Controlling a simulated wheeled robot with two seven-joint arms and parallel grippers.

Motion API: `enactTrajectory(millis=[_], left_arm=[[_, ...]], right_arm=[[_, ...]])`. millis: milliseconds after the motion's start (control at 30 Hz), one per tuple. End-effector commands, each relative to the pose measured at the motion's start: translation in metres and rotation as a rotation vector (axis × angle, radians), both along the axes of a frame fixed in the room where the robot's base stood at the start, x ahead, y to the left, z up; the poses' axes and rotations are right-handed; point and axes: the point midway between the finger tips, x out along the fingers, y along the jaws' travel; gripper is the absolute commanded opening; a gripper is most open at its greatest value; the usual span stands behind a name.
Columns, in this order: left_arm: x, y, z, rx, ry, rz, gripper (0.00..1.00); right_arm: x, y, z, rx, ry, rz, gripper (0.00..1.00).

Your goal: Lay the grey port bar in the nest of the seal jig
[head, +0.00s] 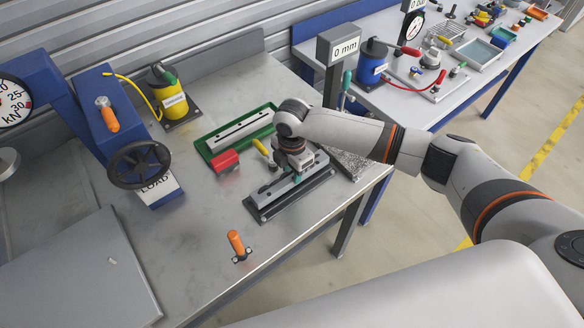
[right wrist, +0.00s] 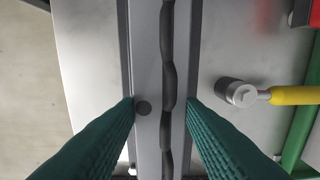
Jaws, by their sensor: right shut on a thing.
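The grey port bar (head: 282,188) lies lengthwise along the dark seal jig (head: 262,213) near the table's front right edge. I cannot tell whether it rests fully in the nest or is held just above it. My right gripper (head: 297,178) points down over the bar and is shut on it. In the right wrist view the green fingertips (right wrist: 161,103) press on both sides of the grey bar (right wrist: 149,60). A dark wavy strip (right wrist: 168,70) runs along the bar's middle. My left gripper is not in view.
A green tray (head: 211,155) with another grey bar stands behind the jig. A red block (head: 225,161) and a yellow-handled tool (head: 261,147) lie close by. An orange-handled piece (head: 236,243) stands in front, left. A blue press with a handwheel (head: 140,165) stands left.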

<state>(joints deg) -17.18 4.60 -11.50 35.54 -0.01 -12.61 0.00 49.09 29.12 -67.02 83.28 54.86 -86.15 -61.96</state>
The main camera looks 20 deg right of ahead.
Motion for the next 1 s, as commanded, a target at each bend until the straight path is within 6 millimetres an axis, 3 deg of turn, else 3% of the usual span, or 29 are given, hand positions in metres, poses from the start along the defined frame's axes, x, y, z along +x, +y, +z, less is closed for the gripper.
enactTrajectory(millis=[1000], left_arm=[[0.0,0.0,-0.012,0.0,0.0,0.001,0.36]], right_arm=[[0.0,0.0,-0.022,0.0,0.0,0.0,0.14]])
